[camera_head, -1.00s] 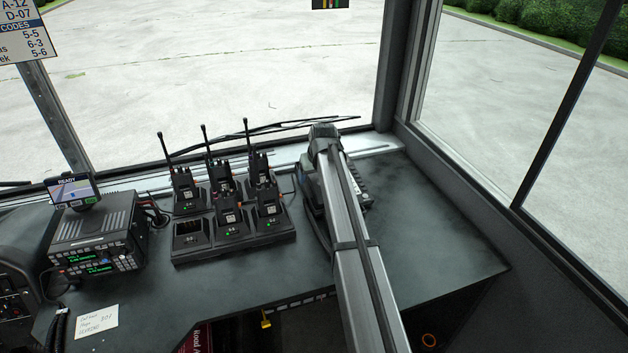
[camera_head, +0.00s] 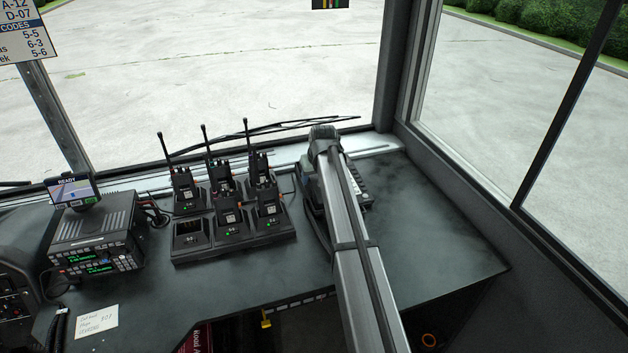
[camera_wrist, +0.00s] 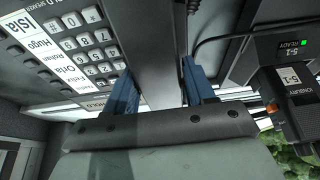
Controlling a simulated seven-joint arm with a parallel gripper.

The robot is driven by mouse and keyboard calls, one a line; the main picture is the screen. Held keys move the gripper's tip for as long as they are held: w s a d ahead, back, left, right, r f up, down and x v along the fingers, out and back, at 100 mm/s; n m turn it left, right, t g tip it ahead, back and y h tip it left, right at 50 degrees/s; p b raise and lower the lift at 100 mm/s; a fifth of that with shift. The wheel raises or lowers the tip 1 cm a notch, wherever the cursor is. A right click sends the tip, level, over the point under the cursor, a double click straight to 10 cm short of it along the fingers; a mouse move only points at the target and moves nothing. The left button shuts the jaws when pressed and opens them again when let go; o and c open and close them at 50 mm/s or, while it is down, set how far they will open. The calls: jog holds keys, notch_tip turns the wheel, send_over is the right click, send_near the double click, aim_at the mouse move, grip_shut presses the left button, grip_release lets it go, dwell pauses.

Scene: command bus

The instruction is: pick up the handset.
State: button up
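My gripper (camera_wrist: 160,92) shows in the wrist view with its two blue fingers apart. A grey surface, which looks like the handset (camera_wrist: 155,45), lies in the gap between the fingers. I cannot tell whether the fingers touch it. The desk phone's keypad (camera_wrist: 88,45) and its name labels are to the left of the left finger. In the head view the phone (camera_head: 364,186) stands on the right part of the dark desk. My arm covers most of it, and the handset and my fingertips are hidden there.
A charger (camera_head: 186,254) holding several handheld radios (camera_head: 230,212) stands just left of the phone. A radio set with a small screen (camera_head: 75,190) is farther left. The windshield and a window pillar (camera_head: 392,65) are close behind. The desk (camera_head: 440,240) right of my arm is clear.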

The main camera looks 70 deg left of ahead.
jog(key=c, duration=0.7)
